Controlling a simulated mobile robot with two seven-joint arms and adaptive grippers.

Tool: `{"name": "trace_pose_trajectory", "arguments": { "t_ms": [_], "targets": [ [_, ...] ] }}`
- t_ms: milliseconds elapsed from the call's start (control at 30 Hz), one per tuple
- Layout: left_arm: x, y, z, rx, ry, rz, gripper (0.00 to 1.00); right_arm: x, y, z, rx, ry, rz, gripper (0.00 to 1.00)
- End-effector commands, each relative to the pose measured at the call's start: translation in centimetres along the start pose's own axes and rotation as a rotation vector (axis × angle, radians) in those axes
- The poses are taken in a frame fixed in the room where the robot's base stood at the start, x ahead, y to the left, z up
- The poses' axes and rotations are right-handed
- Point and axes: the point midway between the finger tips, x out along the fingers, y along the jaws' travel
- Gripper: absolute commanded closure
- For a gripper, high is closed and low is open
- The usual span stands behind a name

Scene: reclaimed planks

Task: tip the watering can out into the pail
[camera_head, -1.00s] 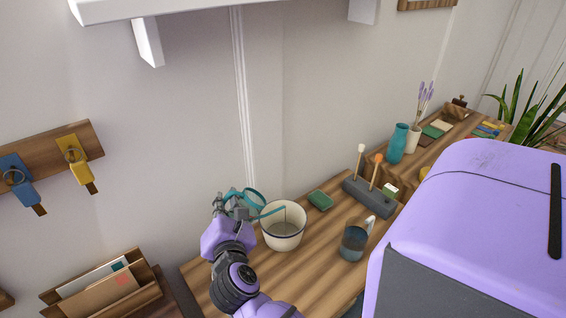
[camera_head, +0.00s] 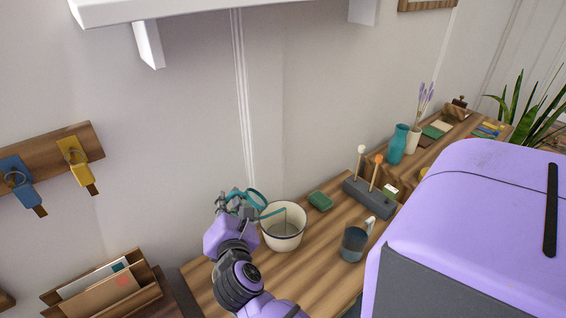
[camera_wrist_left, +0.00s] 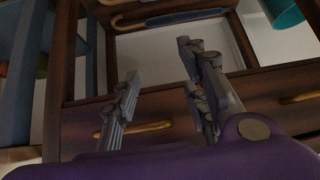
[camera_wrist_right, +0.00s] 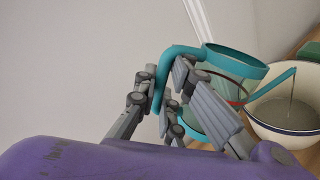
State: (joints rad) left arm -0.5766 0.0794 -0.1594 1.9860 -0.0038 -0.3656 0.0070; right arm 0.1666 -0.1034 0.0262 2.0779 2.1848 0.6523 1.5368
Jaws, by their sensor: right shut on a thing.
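The teal watering can (camera_wrist_right: 236,66) is tilted beside the pail. My right gripper (camera_wrist_right: 160,95) is shut on its handle. The can and my right gripper (camera_head: 236,203) also show in the head view, at the pail's left. The spout reaches over the cream pail (camera_wrist_right: 294,140), and a thin line hangs from its tip into the pail, where a greyish surface shows. In the head view the pail (camera_head: 284,240) stands upright on the wooden bench. My left gripper (camera_wrist_left: 160,78) is open and empty in the left wrist view. It is outside the head view.
A dark blue mug (camera_head: 353,245), a green block (camera_head: 320,201) and a grey holder with sticks (camera_head: 368,197) stand right of the pail. A teal vase (camera_head: 397,145) is further back. In the left wrist view, wooden furniture with a brass handle (camera_wrist_left: 150,127) lies ahead.

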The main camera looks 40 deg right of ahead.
Motion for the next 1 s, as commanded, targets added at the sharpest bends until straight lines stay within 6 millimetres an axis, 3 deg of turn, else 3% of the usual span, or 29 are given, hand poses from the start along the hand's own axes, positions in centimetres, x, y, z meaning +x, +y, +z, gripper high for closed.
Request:
{"name": "trace_pose_trajectory", "arguments": {
  "t_ms": [1000],
  "targets": [
    [-0.17,0.08,-0.04,0.000,-0.003,0.002,0.60,-0.26,0.36,0.35,0.068,0.012,0.003,1.00]
  ]
}}
